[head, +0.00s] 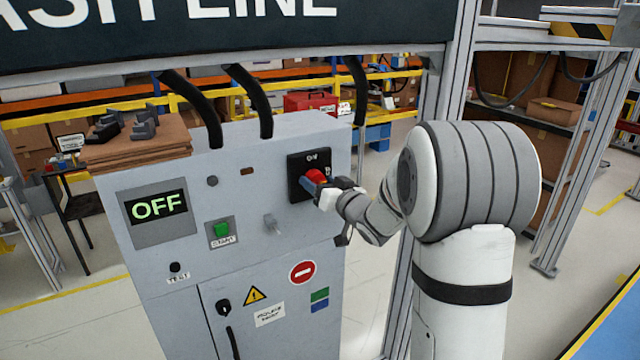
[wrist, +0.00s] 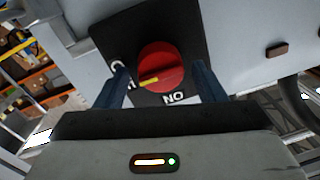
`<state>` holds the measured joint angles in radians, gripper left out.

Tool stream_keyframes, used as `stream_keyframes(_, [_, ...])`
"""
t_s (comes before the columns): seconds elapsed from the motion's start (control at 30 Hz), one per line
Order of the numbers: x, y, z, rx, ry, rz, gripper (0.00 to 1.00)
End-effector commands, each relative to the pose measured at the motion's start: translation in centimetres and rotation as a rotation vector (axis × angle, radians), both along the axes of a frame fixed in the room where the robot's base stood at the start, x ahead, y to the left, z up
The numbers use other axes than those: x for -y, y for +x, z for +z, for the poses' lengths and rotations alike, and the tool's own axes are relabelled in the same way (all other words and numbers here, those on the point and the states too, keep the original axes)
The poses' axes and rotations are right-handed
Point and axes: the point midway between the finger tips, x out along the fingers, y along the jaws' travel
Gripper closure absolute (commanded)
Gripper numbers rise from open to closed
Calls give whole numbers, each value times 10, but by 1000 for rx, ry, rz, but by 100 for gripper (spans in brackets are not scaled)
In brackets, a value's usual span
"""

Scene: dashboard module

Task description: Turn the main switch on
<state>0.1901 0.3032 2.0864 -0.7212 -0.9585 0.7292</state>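The main switch is a round red knob (head: 317,176) on a black plate (head: 296,187) at the upper right of the grey cabinet. In the wrist view the knob (wrist: 161,66) carries a yellow mark pointing left, toward a partly hidden label that appears to be OFF. The ON label (wrist: 174,98) shows upside down below it. My gripper (head: 322,187) is at the switch, with its blue fingers (wrist: 160,78) open on either side of the knob. A gap seems to show on both sides; contact cannot be told. The cabinet display (head: 158,207) reads OFF in green.
The grey cabinet (head: 180,265) also has a green start button (head: 221,230), a small clear toggle (head: 273,225), a black test knob (head: 175,267) and a door handle (head: 232,343). Black cables rise from its top. A metal post (head: 447,75) stands behind my arm.

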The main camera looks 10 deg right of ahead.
Motion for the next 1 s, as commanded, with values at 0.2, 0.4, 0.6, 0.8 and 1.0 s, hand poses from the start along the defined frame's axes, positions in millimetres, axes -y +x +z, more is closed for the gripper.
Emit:
stream_keyframes(0.2, [0, 0, 0, 0, 0, 1, 55])
stream_keyframes(0.4, [-1, 0, 0, 0, 0, 1, 71])
stream_keyframes(0.6, [-1, 0, 0, 1, -3, 1, 78])
stream_keyframes(0.8, [-1, 0, -2, 16, -41, 1, 78])
stream_keyframes(1.0, [-2, -1, -4, 50, -147, 2, 78])
